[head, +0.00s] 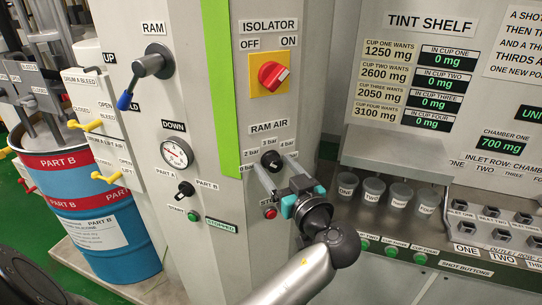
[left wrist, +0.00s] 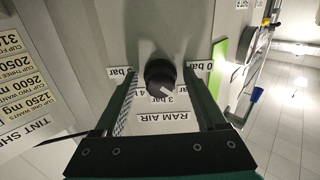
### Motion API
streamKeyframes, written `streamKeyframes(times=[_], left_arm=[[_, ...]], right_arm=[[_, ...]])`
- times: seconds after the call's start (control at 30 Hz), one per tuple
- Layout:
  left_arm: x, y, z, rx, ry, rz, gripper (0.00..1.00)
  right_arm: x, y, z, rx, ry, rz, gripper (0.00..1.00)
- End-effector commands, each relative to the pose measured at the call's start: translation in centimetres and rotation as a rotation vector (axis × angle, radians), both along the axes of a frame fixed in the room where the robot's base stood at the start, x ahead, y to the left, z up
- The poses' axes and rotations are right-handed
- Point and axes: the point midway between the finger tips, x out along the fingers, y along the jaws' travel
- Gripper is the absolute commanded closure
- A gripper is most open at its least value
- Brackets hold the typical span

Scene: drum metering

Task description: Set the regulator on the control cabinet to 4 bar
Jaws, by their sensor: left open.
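The regulator is a black round knob (head: 271,160) under the RAM AIR label on the grey control cabinet (head: 195,90), with bar labels around it. In the left wrist view the knob (left wrist: 160,74) has a white mark slanting toward the lower right of the picture, on the side of the 3 bar label; the exact reading is hard to tell. My left gripper (head: 276,170) is open, its fingers pointing at the cabinet. In the left wrist view the two fingers stand on either side of the knob, with a gap on each side. My right gripper is not in view.
Above the knob is a red isolator switch (head: 272,76) on a yellow plate. A red button (head: 270,212) sits just below the gripper. A gauge (head: 177,152) and ram lever (head: 150,66) are left. The tint shelf with cups (head: 372,190) is right.

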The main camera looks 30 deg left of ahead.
Motion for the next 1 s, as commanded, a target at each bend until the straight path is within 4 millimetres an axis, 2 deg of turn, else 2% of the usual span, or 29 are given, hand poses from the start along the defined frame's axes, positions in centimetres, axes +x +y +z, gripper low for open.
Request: streamKeyframes(times=[0.3,0.33,0.9,0.97,1.0], left_arm=[[-0.09,-0.07,-0.04,0.000,0.000,0.000,0.27],[-0.09,-0.07,-0.04,0.000,0.000,0.000,0.29],[-0.07,-0.04,-0.01,0.000,0.000,0.001,0.93],[-0.07,-0.04,-0.01,0.000,0.000,0.001,1.00],[-0.07,-0.04,0.00,0.000,0.000,0.001,1.00]], right_arm=[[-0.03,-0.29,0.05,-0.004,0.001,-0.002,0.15],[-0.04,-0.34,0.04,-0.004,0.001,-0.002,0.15],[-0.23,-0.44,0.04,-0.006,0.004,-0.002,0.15],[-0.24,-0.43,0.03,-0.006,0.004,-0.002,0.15],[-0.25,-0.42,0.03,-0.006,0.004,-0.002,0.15]])
